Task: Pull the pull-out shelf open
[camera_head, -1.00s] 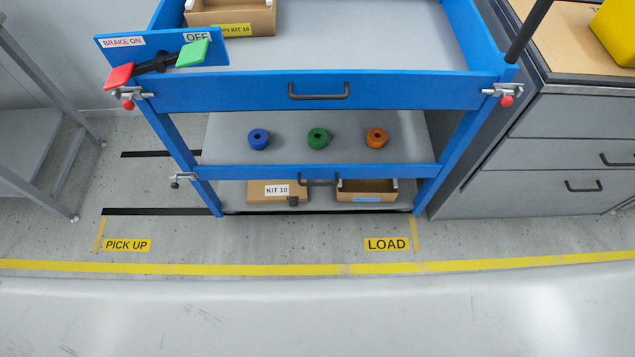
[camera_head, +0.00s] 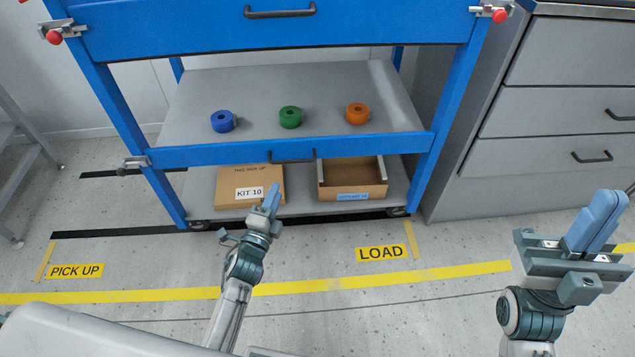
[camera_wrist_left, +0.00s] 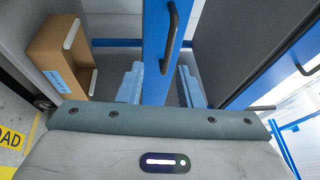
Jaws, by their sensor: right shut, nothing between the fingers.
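The pull-out shelf (camera_head: 265,92) is the cart's grey middle deck, with a blue front rail (camera_head: 215,154) and a black bar handle (camera_head: 291,157). The rail looks in line with the cart's legs. My left gripper (camera_head: 270,199) is in front of and below the handle, over the lower deck's boxes. In the left wrist view its fingers (camera_wrist_left: 161,84) stand apart with nothing held. The rail (camera_wrist_left: 155,60) and handle (camera_wrist_left: 170,30) lie ahead, between the fingers in the picture; contact cannot be told. My right gripper (camera_head: 597,222) is shut and empty at the far right.
Blue (camera_head: 223,121), green (camera_head: 290,117) and orange (camera_head: 358,113) round parts stand on the shelf. Below are the KIT 10 box (camera_head: 235,184) and an open carton (camera_head: 366,180). A grey drawer cabinet (camera_head: 545,120) flanks the right.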

